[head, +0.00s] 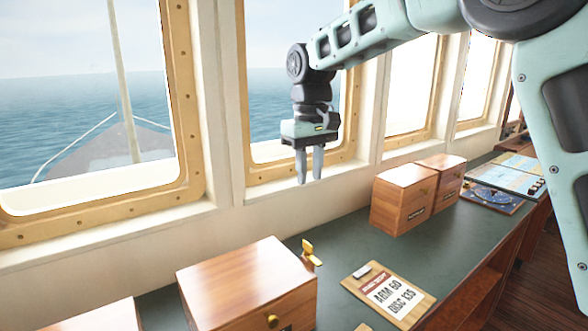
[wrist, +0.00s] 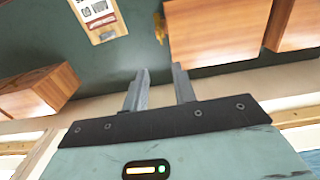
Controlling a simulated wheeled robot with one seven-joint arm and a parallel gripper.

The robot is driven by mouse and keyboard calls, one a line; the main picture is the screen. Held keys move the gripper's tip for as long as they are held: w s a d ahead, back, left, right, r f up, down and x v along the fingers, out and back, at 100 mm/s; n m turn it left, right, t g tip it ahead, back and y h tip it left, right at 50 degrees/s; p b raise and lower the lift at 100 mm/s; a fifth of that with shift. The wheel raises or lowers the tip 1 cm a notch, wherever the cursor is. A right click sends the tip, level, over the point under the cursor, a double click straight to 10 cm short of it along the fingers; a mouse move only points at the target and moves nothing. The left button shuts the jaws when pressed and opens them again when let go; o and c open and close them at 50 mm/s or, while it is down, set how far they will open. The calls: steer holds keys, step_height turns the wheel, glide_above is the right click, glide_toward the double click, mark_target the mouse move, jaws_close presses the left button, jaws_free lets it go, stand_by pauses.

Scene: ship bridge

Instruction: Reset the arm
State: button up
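My gripper (head: 310,178) hangs in the air with its fingers pointing down, in front of the window wall and above the back of the green counter. The two fingers stand apart with nothing between them. The wrist view also shows my gripper (wrist: 159,70) with an empty gap between the fingertips. My arm reaches in from the upper right of the head view and bends down at the wrist. Nothing touches the fingers.
The green counter (head: 340,236) runs along the windows. A wooden box (head: 240,285) stands front left, with a small brass piece (head: 310,252) beside it. Two wooden boxes (head: 398,200) stand farther right. A clipboard (head: 388,295) lies near the front edge. A chart (head: 515,172) lies beyond.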

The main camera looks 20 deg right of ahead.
steer(key=s+a+f+n+b, duration=0.1)
steer(key=s+a+f, duration=0.25)
steer(key=s, duration=0.45)
steer(key=s+a+f+n+b, duration=0.1)
steer(key=s+a+f, duration=0.2)
steer(key=s+a, duration=0.35)
steer(key=s+d+f+n, duration=0.1)
steer(key=s+f, duration=0.3)
steer(key=s, duration=0.5)
steer(key=s+d+f+n, duration=0.1)
steer(key=s+f, duration=0.3)
steer(key=s, duration=0.6)
steer(key=shift+d+f+y+b, duration=0.3)
steer(key=shift+d+f+b, duration=0.1)
steer(key=shift+d, duration=0.25)
steer(key=shift+w+r, duration=0.1)
